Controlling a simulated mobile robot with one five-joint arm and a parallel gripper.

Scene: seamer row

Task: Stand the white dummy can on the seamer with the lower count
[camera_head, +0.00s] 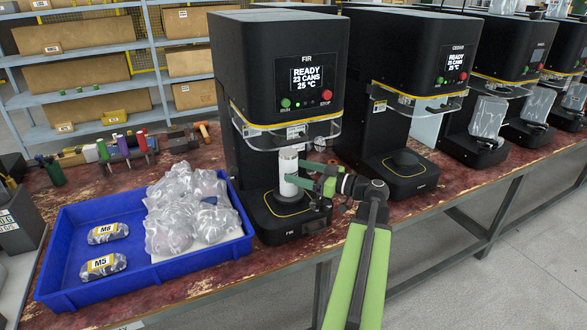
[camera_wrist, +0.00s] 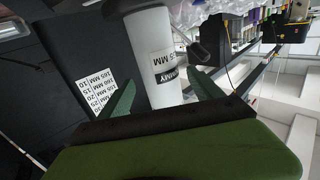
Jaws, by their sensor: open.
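The white dummy can (camera_head: 288,168) stands upright at the seamer marked FIR (camera_head: 285,60), under its head and over its round base plate. FIR's screen reads READY, 23 CANS. The neighbouring seamer (camera_head: 410,50) has a screen that appears to read 25 CANS, and its plate (camera_head: 404,160) is bare. My gripper (camera_head: 300,178) is open at the can. In the wrist view the can (camera_wrist: 150,40), with a DUMMY label, shows between the spread fingers of my gripper (camera_wrist: 163,85), with gaps visible on both sides. The can's contact with the plate is partly hidden.
A blue tray (camera_head: 150,275) with bagged items and packs marked M6 and M5 stands left of FIR. Hand tools (camera_head: 120,148) lie behind it. More seamers (camera_head: 510,60) stand to the right, some with clear bags on them. A clear guard (camera_head: 290,132) surrounds FIR's head.

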